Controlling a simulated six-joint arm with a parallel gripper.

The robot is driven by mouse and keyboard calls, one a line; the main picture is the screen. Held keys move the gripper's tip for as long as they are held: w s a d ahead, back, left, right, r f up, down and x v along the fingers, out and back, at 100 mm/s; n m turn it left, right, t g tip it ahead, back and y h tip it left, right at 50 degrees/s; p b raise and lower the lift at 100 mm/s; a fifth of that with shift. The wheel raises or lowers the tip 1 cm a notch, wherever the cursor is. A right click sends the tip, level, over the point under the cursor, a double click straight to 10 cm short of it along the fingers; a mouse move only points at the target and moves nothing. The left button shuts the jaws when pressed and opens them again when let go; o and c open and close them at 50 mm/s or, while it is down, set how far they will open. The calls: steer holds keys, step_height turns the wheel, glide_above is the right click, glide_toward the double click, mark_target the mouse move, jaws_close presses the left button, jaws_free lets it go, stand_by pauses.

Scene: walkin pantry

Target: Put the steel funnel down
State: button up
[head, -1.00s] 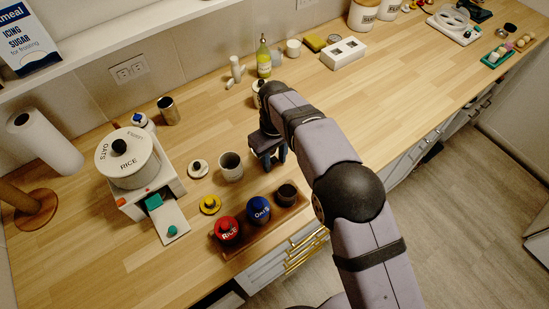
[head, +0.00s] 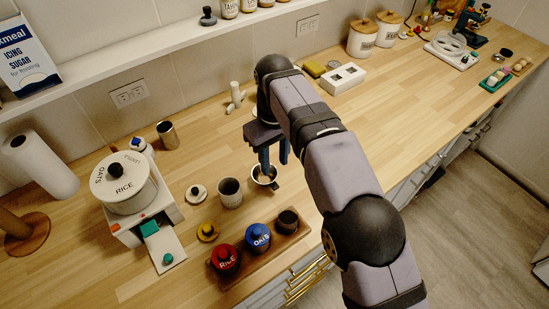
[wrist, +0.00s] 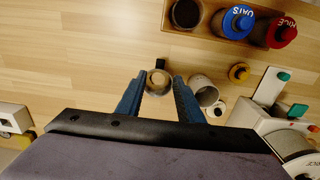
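The steel funnel (head: 262,180) is a small round metal piece with a dark tab at its rim. It appears to stand upright on the wooden counter, right of a grey cup. My gripper (head: 274,167) points down just above it, and one finger covers part of the funnel in the head view. In the wrist view, the fingers of my gripper (wrist: 160,77) are spread apart. The funnel (wrist: 158,84) shows between and beyond them, with no clear contact. Its lower part is hidden.
The grey cup (head: 230,193) stands close on the left. A wooden tray (head: 240,273) with red, blue and dark jars lies in front.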

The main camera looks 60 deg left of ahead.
steer(key=shift+r, duration=0.4)
steer(key=w+d+m, duration=0.5)
steer(key=w+d, duration=0.7)
steer(key=w, duration=0.2)
steer(key=w+d+m, duration=0.2)
steer(key=w+d, duration=0.1)
steer(key=d, duration=0.5)
steer(key=w+d+m, duration=0.2)
steer(key=d, duration=0.6)
steer(key=s+d+f+m, duration=0.1)
steer(key=d+m, duration=0.1)
steer(key=d, duration=0.5)
steer(key=s+d+f+m, duration=0.1)
steer(key=s+d+m, duration=0.1)
steer(key=d, duration=0.6)
steer(key=s+d+f+m, duration=0.4)
steer(key=s+d+m, duration=0.1)
steer(key=s+d, duration=0.5)
steer(key=shift+d+f, duration=0.15)
steer(key=shift+d, duration=0.5)
